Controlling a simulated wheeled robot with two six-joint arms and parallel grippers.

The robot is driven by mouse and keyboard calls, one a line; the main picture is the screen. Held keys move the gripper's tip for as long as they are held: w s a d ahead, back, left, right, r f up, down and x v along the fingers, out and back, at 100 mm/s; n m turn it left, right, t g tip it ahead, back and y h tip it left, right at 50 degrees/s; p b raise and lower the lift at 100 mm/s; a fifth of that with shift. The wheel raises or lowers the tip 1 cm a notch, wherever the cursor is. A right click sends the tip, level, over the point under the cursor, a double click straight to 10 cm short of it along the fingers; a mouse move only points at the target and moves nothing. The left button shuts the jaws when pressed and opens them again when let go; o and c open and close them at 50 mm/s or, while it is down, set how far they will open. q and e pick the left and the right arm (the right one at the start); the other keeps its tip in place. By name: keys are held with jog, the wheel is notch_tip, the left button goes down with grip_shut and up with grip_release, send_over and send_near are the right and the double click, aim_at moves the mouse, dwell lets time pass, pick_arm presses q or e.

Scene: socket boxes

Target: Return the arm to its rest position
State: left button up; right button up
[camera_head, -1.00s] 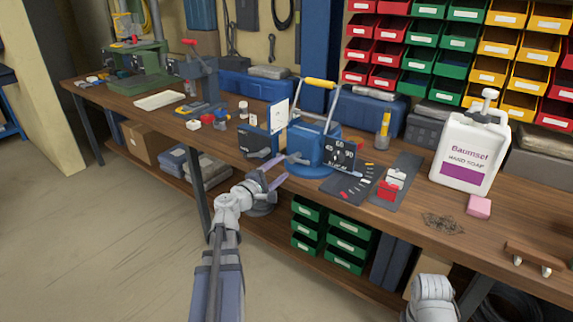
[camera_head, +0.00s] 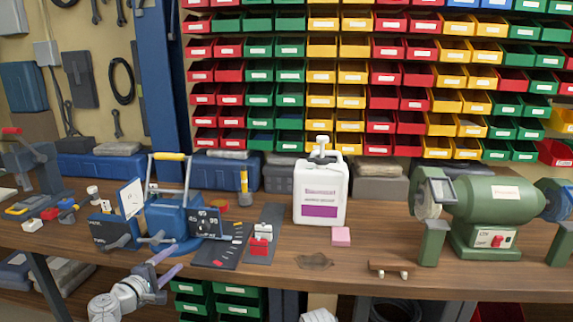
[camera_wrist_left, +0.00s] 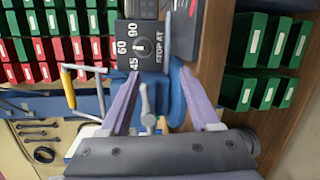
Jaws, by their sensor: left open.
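My left gripper (camera_head: 168,261) is open and empty, with two purple fingers apart, at the front edge of the workbench. It is in front of and below the blue machine (camera_head: 172,226), which has a yellow-gripped handle and a black dial panel (camera_head: 208,223). In the left wrist view, the open fingers (camera_wrist_left: 155,88) frame the blue machine's grey lever (camera_wrist_left: 148,105), with the dial panel (camera_wrist_left: 132,45) beyond. I cannot tell whether the fingers touch the machine. Only a white piece of my right arm shows at the bottom edge; its gripper is out of view.
The workbench (camera_head: 375,240) holds a white soap jug (camera_head: 320,195), a pink block (camera_head: 341,236), a red-and-white switch (camera_head: 261,239) and a green bench grinder (camera_head: 490,205). Green drawers (camera_head: 215,300) sit under the bench. Coloured bins (camera_head: 345,70) cover the wall behind.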

pick_arm(q)
jog(key=s+d+f+m+g+h+p, duration=0.1)
jog(key=s+d+m+g+p, duration=0.2)
jog(key=d, duration=0.5)
jog(key=s+d+f+m+g+h+p, duration=0.1)
jog(key=d+m+g+p, duration=0.2)
jog(key=d, duration=0.5)
jog(key=s+d+f+m+g+h+p, duration=0.1)
jog(key=s+d+m+g+p, duration=0.1)
jog(key=d+m+g, duration=0.4)
jog(key=s+d+r+m+g+y+p, duration=0.1)
jog(key=s+d+m+g+y+p, duration=0.1)
jog(key=s, duration=0.5)
jog(key=s+d+r+m+g+y+p, duration=0.1)
jog(key=s+d+m+g+y+p, duration=0.1)
jog(key=s+d+m+y+p, duration=0.3)
jog(key=s+m+y+p, duration=0.1)
jog(key=s+y, duration=0.1)
jog(key=s, duration=0.1)
pick_arm(e)
notch_tip(320, 180, up, 18)
jog(key=shift+f, duration=0.15)
jog(key=shift+a, duration=0.1)
